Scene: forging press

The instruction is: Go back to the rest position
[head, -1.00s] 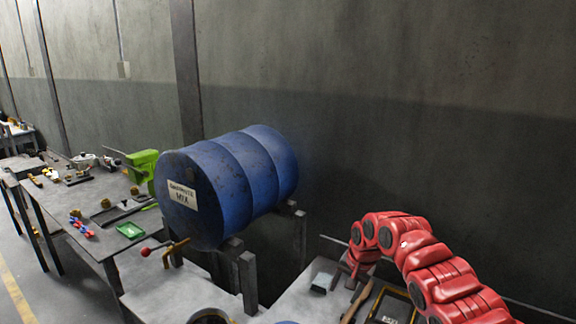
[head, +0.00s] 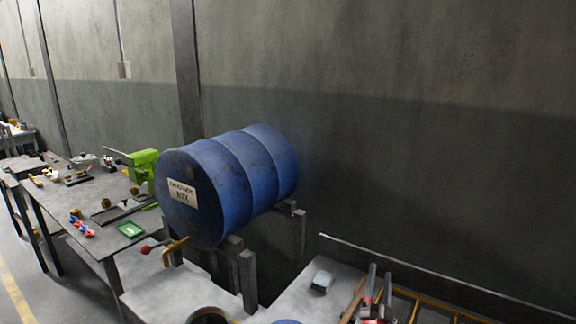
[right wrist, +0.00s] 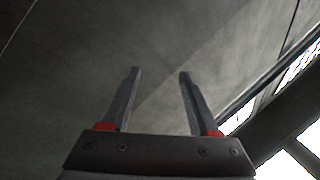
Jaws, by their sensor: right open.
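My right gripper (head: 373,285) shows at the bottom right of the head view, with its two grey fingers pointing up in front of the table there. In the right wrist view its fingers (right wrist: 158,75) are apart, with nothing between them, and a grey wall lies beyond. My left gripper does not show in either view.
A large blue drum (head: 225,185) lies on a stand in the middle. A table (head: 85,235) at the left carries a green machine (head: 143,168), a green tray (head: 131,230) and small parts. A grey block (head: 322,281) sits on the right table (head: 285,304).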

